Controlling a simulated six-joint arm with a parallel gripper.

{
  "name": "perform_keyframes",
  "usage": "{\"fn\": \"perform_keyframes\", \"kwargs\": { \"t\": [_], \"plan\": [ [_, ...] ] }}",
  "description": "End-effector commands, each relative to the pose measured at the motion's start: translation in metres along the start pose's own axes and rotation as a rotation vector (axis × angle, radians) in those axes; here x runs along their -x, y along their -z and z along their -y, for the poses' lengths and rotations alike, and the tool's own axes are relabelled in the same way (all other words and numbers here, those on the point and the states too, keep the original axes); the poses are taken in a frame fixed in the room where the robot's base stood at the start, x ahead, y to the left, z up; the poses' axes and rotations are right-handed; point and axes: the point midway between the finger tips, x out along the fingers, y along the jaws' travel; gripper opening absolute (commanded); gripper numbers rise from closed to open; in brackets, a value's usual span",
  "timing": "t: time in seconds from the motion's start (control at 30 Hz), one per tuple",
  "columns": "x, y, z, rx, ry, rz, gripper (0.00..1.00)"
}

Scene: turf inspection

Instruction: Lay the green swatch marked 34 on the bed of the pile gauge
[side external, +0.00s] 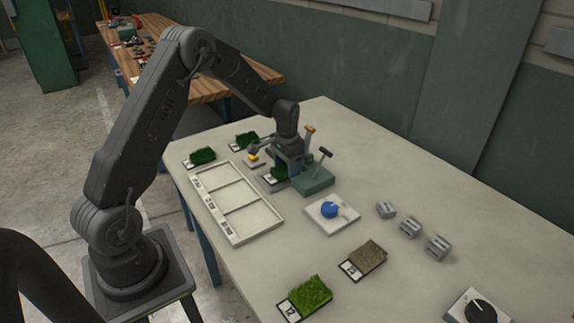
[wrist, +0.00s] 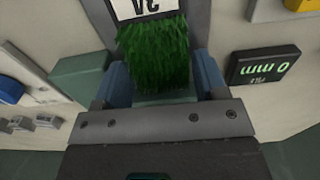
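The green swatch marked 34 (wrist: 153,55) is between the blue fingers of my gripper (wrist: 160,80), its label upside down in the wrist view. The fingers press close on both sides of the pile. In the side view my gripper (side external: 287,163) is low over the pile gauge (side external: 315,183), and the swatch (side external: 278,174) partly shows. The grey bed (side external: 266,184) shows around the label edge; I cannot tell whether the swatch touches it. The gauge's display (wrist: 265,67) reads 0 mm.
A white three-compartment tray (side external: 254,224) is left of the gauge. Two green swatches (side external: 202,156) lie behind it. A swatch marked 12 (side external: 309,291) and a brown swatch (side external: 367,256) lie in front. A white pad with a blue piece (side external: 330,210) and grey blocks (side external: 410,227) stand to the right.

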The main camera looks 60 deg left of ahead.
Motion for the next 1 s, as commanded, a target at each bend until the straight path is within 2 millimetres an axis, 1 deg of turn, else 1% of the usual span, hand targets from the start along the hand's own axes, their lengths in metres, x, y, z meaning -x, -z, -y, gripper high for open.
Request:
{"fn": "perform_keyframes", "kwargs": {
  "t": [0.23,0.37,0.47,0.7,0.8,0.9,1.0],
  "plan": [
    [0.0,0.0,0.0,0.0,0.0,0.001,0.68],
    [0.009,0.0,0.0,0.0,0.001,-0.002,0.68],
    [0.024,0.001,0.0,0.0,0.002,-0.004,0.68],
    [0.076,0.001,0.0,0.0,0.001,-0.004,0.68],
    [0.094,0.001,0.0,0.0,0.001,-0.004,0.68],
    [0.109,0.0,0.0,0.0,0.0,-0.002,0.68],
    [0.118,0.0,0.0,0.0,0.0,-0.001,0.68]
  ]
}}
